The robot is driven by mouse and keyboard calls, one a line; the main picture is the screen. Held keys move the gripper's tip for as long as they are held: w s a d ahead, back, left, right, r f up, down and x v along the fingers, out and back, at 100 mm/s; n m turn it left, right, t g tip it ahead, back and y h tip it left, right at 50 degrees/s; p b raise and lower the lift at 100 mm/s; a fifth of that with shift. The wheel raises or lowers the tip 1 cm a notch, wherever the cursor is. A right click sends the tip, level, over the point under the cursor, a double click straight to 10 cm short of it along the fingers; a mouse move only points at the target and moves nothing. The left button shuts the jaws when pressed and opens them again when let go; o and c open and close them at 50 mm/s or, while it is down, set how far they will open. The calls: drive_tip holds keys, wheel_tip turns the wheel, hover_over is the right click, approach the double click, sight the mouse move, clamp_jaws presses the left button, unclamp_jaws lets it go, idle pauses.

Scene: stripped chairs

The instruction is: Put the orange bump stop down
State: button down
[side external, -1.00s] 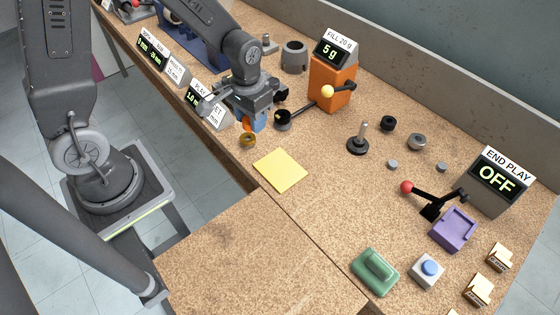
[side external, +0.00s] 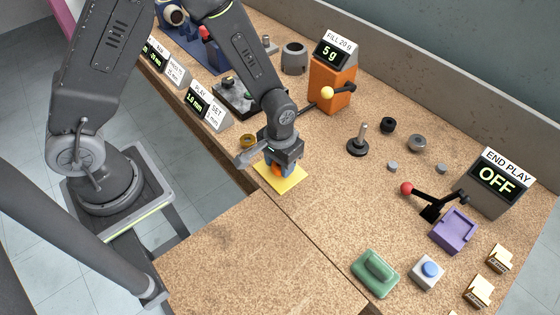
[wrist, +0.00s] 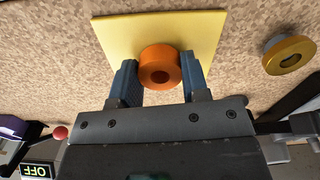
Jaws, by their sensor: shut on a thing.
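In the side external view my gripper (side external: 279,170) is over the yellow pad (side external: 291,184), and the bump stop (side external: 277,170) shows as a bit of orange between the fingers. The yellow pad also lies behind the bump stop in the wrist view (wrist: 115,34). I cannot tell whether the bump stop touches the pad.
A brass ring (side external: 248,141) stands on the bench beside the pad, left of my gripper. An orange dispenser (side external: 332,84) stands further back, and a black-based post (side external: 358,141) to the right. The bench front (side external: 240,245) is clear.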

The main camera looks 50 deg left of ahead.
drive_tip(key=shift+f, duration=0.2)
drive_tip(key=c, duration=0.6)
unclamp_jaws()
drive_tip(key=shift+r, duration=0.1)
drive_tip(key=s+a+r+t, duration=0.1)
drive_tip(key=s+a+r, duration=0.1)
drive_tip(key=r, duration=0.9)
drive_tip(key=s+a+r+t, duration=0.1)
drive_tip(key=s+a+r, duration=0.1)
drive_tip(key=r, duration=0.9)
drive_tip(key=shift+s+a+r+m+t, duration=0.25)
drive_tip(key=shift+s+a+r+t, duration=0.35)
drive_tip(key=shift+s+r, duration=0.75)
drive_tip(key=shift+s+a+r+m+t, duration=0.2)
drive_tip(key=shift+s+a+r+t, duration=0.6)
drive_tip(key=shift+s, duration=0.9)
drive_tip(key=shift+s+a+r+m+t, duration=0.25)
drive_tip(key=shift+s+a+r+t, duration=0.2)
drive_tip(key=shift+s+r, duration=1)
